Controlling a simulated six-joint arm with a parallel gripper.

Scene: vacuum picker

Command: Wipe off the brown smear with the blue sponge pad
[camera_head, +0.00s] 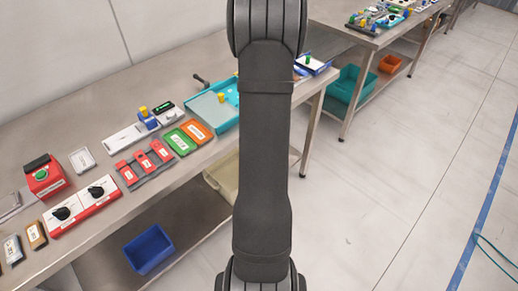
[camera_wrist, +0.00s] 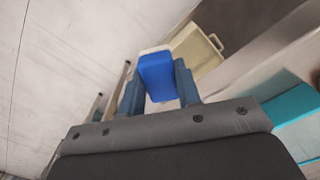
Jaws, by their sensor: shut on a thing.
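My gripper (camera_wrist: 158,82) shows in the wrist view, its two fingers closed on either side of a blue sponge pad (camera_wrist: 156,70) with a white layer along its far edge. The pad is held above the floor, apart from any surface as far as I can see. In the head view my arm hides the gripper and the pad. I cannot make out a brown smear in either view. A teal tray (camera_head: 209,110) lies on the workbench (camera_head: 100,128), partly hidden behind my arm.
The bench holds red switch boxes (camera_head: 44,176), a red block rack (camera_head: 146,165), green (camera_head: 181,141) and orange (camera_head: 196,130) plates. Below are a blue bin (camera_head: 149,249) and a beige bin (camera_head: 220,180), also in the wrist view (camera_wrist: 197,52). Open floor (camera_head: 420,150) lies right.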

